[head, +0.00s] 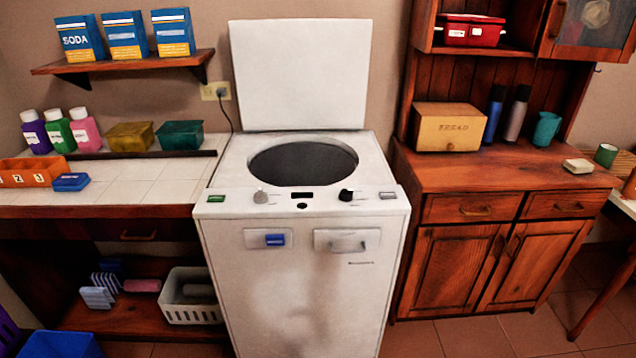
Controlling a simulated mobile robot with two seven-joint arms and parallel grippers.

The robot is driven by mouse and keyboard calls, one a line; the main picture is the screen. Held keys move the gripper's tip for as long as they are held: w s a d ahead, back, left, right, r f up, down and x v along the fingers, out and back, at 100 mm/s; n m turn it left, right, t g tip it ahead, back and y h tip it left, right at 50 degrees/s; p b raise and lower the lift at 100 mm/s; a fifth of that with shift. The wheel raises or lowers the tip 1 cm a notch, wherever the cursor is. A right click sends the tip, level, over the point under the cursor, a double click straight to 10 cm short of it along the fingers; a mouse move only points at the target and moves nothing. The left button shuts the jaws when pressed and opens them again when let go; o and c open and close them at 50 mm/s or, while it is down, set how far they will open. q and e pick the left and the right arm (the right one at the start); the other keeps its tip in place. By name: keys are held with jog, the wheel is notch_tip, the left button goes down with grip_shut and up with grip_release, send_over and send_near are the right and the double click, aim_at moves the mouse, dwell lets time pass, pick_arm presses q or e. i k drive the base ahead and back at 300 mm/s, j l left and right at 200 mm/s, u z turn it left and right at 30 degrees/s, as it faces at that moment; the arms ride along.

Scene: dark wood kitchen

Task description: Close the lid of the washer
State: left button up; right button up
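The white top-loading washer (300,250) stands in the middle of the head view, facing me. Its lid (300,75) is open and stands upright at the back, against the wall. The round dark drum opening (303,163) is uncovered and looks empty from here. A control panel (325,194) with two knobs and small buttons runs along the washer's front top edge. Neither of my grippers shows in the head view, so nothing of mine touches the lid.
A tiled counter (120,183) with bottles and baskets adjoins the washer on the left, under a shelf (130,62) of soda boxes. A wooden cabinet (450,265) with a bread box (450,127) stands close on the right. The space above the washer is clear.

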aim_at(290, 74)
jog(key=u, duration=0.8)
jog(key=l+u, duration=1)
jog(key=k+l+u, duration=0.15)
jog(key=l, duration=0.2)
jog(key=k+l+u, duration=0.15)
jog(key=l, duration=0.2)
jog(key=k+l+u, duration=0.15)
jog(key=l, duration=0.15)
jog(key=k+l, duration=0.1)
jog(key=l, duration=0.25)
jog(key=k+l+u, duration=0.1)
jog(key=l, duration=0.25)
jog(key=k+l, duration=0.2)
jog(key=l, duration=0.15)
